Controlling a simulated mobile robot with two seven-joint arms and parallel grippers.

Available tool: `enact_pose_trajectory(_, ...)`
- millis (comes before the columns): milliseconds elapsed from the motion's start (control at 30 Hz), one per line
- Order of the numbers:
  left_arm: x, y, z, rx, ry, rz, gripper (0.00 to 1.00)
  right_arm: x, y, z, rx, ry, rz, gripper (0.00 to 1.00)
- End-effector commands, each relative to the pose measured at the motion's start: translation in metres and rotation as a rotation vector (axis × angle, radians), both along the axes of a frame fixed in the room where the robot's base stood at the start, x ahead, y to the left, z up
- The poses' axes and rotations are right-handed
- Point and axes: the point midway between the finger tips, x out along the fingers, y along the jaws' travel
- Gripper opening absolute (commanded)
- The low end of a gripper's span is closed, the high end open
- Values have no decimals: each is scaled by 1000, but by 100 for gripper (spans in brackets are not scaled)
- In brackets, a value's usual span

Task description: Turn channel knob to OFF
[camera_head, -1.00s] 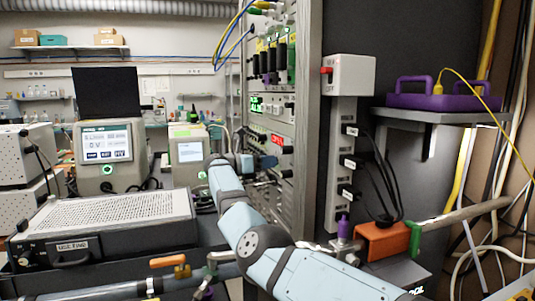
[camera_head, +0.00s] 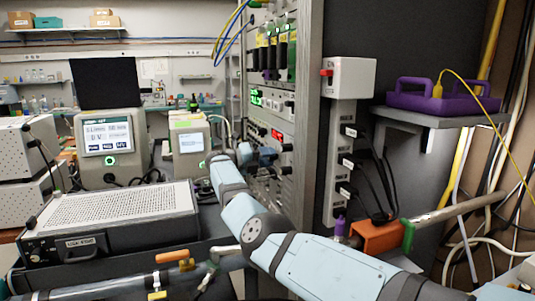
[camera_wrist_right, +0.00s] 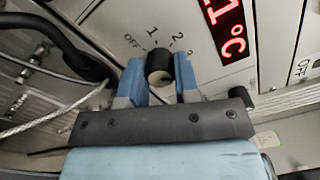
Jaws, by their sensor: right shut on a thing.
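The channel knob (camera_wrist_right: 160,68) is black with a pale end face and sits on a light panel in the right wrist view. The marks OFF, 1, 2 and one more lie in an arc above it, with OFF at the left. I cannot tell which mark it points to. My right gripper (camera_wrist_right: 160,82) has its two blue fingers shut on the knob, one on each side. In the head view the right gripper (camera_head: 266,158) is at the instrument rack, and the knob is hidden or too small to make out. My left gripper is not in view.
A red temperature display (camera_wrist_right: 222,28) is just right of the knob. The tall rack (camera_head: 308,120) has cables at its top. A power strip (camera_head: 341,150) with black plugs is on its side. A grey instrument box (camera_head: 115,210) stands at the left.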

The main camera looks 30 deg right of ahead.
Motion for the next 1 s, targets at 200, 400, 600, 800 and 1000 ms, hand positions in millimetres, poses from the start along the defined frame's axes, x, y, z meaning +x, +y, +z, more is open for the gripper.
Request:
enact_pose_trajectory(200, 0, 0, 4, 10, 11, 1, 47, 0, -1, 2, 48, 200, -1, 6)
enact_pose_trajectory(400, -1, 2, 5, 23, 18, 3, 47, 0, -1, 2, 93, 385, -1, 6)
enact_pose_trajectory(600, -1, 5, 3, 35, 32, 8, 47, 0, -1, 2, 136, 569, -1, 6)
enact_pose_trajectory(800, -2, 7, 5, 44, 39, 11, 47, 0, -1, 2, 180, 755, -2, 6)
enact_pose_trajectory(1000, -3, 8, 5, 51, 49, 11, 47, -1, -1, 1, 226, 938, -1, 6)
